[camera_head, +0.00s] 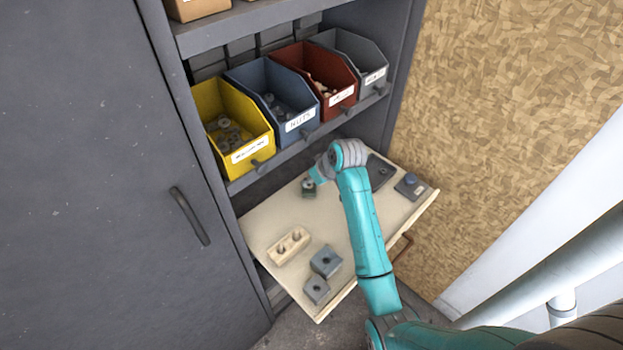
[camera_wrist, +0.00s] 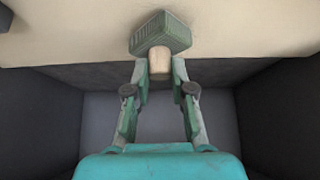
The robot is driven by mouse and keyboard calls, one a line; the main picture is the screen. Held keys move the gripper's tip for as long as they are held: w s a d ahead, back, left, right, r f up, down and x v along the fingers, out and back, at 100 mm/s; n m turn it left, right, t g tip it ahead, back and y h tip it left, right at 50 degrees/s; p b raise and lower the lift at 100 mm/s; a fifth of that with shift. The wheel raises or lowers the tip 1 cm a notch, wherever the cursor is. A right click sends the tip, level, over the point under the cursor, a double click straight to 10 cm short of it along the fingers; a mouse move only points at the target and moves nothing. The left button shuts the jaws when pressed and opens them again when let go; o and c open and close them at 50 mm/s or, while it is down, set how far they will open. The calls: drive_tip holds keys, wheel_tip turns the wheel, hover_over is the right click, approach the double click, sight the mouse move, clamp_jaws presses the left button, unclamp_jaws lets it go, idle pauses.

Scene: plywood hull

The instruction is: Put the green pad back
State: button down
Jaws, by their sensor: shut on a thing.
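The green pad (camera_wrist: 160,34) is a ribbed block with a cream knob (camera_wrist: 159,62), seen at the top middle of the wrist view. My gripper (camera_wrist: 161,70) is shut on the knob, with one finger on each side. In the head view the small green pad (camera_head: 309,190) shows below my gripper (camera_head: 314,177), over the far left part of a cream pull-out board (camera_head: 272,217). I cannot tell whether the pad touches the board. Its underside is hidden.
A cream block with holes (camera_head: 289,246) and grey blocks (camera_head: 326,262) lie on the board's near left. Bins, including a yellow one (camera_head: 236,148), stand on the shelf above.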

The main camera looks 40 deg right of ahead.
drive_tip(key=c, duration=0.9)
unclamp_jaws()
drive_tip(key=shift+r, duration=0.1)
drive_tip(key=v, duration=1.2)
